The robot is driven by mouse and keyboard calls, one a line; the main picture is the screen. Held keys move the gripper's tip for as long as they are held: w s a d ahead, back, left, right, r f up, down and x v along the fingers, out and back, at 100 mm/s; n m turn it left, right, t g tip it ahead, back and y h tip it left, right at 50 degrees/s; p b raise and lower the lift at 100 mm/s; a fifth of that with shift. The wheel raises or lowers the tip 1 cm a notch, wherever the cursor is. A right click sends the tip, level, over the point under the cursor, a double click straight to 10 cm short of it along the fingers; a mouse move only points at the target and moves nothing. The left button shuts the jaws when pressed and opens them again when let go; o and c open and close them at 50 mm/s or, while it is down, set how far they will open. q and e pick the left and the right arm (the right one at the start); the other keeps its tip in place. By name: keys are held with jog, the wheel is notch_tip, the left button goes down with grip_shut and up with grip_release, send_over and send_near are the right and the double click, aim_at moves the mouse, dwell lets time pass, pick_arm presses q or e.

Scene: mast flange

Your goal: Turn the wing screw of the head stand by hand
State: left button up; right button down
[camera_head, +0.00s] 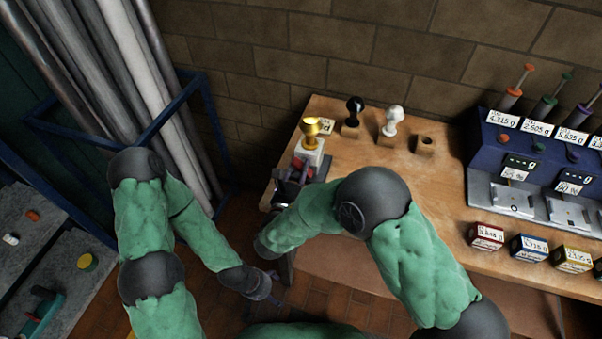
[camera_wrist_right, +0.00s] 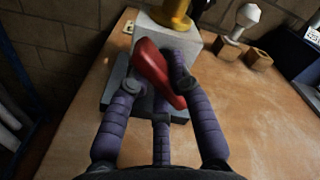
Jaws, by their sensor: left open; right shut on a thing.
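The head stand has a pale block (camera_head: 309,150) on a grey base, with a gold head (camera_head: 311,129) on top. In the right wrist view, the block (camera_wrist_right: 168,36) and grey base (camera_wrist_right: 113,92) stand behind my fingers. The red wing screw (camera_wrist_right: 158,74) sits tilted at the front of the block. My right gripper (camera_wrist_right: 157,88) is shut on the wing screw, its purple fingers on either side. In the head view, my right gripper (camera_head: 291,187) is at the table's left end, partly hidden. My left gripper (camera_head: 274,287) is open and empty, low beside the table.
A black knob-like head (camera_head: 354,106) and a white one (camera_head: 393,120) stand on wooden blocks behind; another wooden block (camera_head: 425,146) is empty. Blue scales (camera_head: 520,170) and labelled boxes (camera_head: 486,237) fill the right side. Grey pipes (camera_head: 150,80) in a blue frame stand left.

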jog(key=c, duration=1.3)
grip_release()
jog(key=shift+r, duration=0.2)
jog(key=shift+o, duration=0.2)
jog(key=shift+f, duration=0.1)
jog(key=shift+p+v, duration=0.65)
jog(key=shift+v, duration=1.9)
jog(key=shift+f, duration=0.1)
